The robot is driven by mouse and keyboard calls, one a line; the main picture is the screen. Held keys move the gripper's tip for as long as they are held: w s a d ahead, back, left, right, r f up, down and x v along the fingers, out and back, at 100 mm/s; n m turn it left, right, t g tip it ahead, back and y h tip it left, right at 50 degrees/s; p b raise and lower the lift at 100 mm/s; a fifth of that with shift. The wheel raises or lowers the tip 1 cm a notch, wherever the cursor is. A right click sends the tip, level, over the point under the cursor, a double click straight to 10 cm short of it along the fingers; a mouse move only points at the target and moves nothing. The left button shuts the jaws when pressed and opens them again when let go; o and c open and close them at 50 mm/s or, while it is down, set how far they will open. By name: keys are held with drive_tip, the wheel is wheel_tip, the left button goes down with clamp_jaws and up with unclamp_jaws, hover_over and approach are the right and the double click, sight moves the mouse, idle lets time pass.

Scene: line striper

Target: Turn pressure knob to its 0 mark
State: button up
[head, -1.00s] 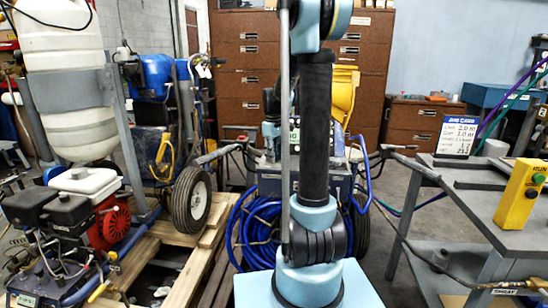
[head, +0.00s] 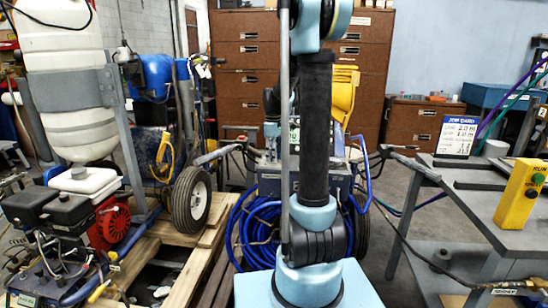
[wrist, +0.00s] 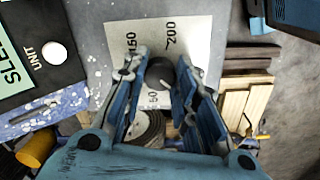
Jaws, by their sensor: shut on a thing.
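The pressure knob (wrist: 160,72) is a dark, rounded knob in the wrist view. The fingers and palm cover the lower part of the dial. No 0 mark can be made out, and the knob's pointing direction cannot be told. In the head view my arm stands in front of the line striper (head: 270,185) and hides the knob.
A black panel lettered UNIT (wrist: 35,55) lies left of the dial. In the head view, a metal table (head: 470,205) with a yellow control box (head: 520,195) stands at right. A wheeled machine (head: 85,215) and wooden pallet (head: 190,255) are at left. A blue hose (head: 255,235) hangs on the striper.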

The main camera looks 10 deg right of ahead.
drive_tip(key=o, duration=1.1)
drive_tip(key=shift+s, duration=0.1)
wheel_tip(320, 180, up, 12)
drive_tip(key=shift+f, duration=0.1)
